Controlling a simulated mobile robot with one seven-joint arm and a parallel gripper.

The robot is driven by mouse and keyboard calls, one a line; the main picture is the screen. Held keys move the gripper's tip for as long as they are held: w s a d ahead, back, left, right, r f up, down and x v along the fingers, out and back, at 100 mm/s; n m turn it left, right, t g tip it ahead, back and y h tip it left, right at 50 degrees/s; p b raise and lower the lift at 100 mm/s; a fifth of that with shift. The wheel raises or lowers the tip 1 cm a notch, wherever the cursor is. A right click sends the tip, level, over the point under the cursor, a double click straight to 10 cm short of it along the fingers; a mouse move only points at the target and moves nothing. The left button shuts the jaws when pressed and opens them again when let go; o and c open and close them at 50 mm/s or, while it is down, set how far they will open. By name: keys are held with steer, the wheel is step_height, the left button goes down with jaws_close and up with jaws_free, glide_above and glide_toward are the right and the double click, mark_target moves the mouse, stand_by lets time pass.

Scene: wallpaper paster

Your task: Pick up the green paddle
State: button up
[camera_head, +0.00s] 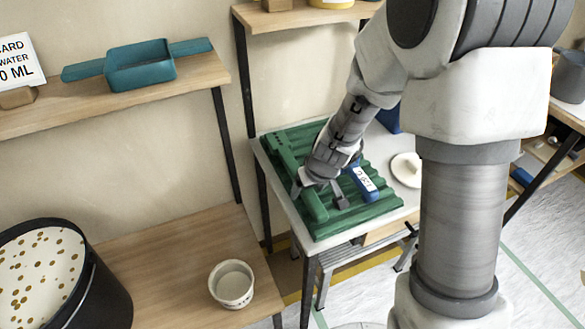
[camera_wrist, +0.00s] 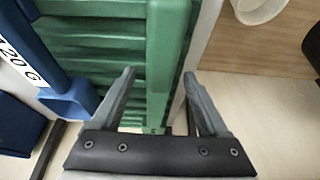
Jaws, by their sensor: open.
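The green paddle (camera_head: 314,204) lies on a green ribbed rack (camera_head: 372,209) on the small white table. In the wrist view the paddle (camera_wrist: 168,45) is a long smooth green bar running down between the two fingers. My gripper (camera_head: 318,191) is open and low over the rack, with one finger on each side of the bar. In the wrist view the open gripper (camera_wrist: 160,75) holds nothing. I cannot tell whether a finger touches the bar. My wrist hides part of the paddle in the head view.
A blue labelled tool (camera_head: 360,184) lies on the rack close to my gripper; its label also shows in the wrist view (camera_wrist: 18,62). A white round item (camera_head: 406,170) is to the right. A white cup (camera_head: 231,284) stands on the lower wooden shelf (camera_head: 170,262).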

steer(key=shift+f, duration=0.1)
stand_by(0.3)
jaws_close()
